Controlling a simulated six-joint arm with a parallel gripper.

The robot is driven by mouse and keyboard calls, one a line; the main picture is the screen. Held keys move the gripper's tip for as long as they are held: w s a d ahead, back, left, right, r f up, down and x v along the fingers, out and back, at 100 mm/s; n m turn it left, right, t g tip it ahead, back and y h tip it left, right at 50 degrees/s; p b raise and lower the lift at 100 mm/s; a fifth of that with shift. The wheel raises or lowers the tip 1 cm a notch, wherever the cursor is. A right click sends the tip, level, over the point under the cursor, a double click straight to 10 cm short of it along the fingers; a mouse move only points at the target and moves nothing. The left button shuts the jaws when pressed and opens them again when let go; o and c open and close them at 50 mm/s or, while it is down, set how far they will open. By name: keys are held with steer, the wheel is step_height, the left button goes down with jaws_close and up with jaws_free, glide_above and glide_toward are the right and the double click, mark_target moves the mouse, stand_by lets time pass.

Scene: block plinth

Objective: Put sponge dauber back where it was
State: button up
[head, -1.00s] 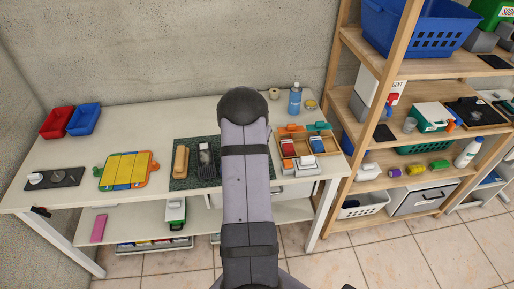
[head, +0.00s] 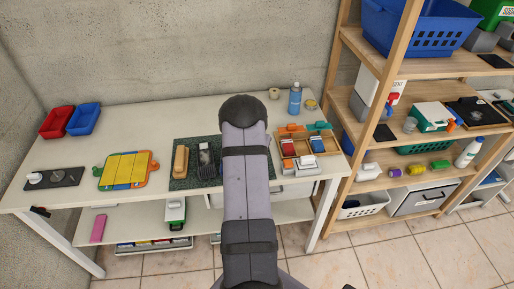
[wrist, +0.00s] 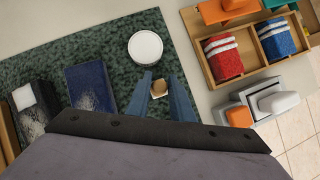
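The sponge dauber (wrist: 160,87) shows in the wrist view as a small tan knob over a paler square part. My gripper (wrist: 161,84) has its two blue-grey fingers on either side of it, with no clear gap at the tips, so it looks held. It is over the dark green speckled mat (wrist: 108,52); whether it touches the mat is unclear. A round white disc (wrist: 145,47) lies just beyond it on the mat. In the head view my arm hides the gripper and the dauber; the mat (head: 181,146) shows left of the arm.
A blue block with a worn pale patch (wrist: 88,88) and a dark white-topped block (wrist: 28,108) lie left of the fingers. A wooden compartment tray (wrist: 252,75) with red and blue pieces and grey holders (wrist: 250,108) stand to the right.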

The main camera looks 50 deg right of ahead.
steer(key=o, duration=0.3)
steer(key=shift+r, duration=0.15)
steer(key=shift+r, duration=0.15)
steer(key=v, duration=1.1)
steer(key=shift+s+a+r+b, duration=0.15)
steer(key=shift+a+r+b, duration=0.05)
steer(key=shift+r+b, duration=0.15)
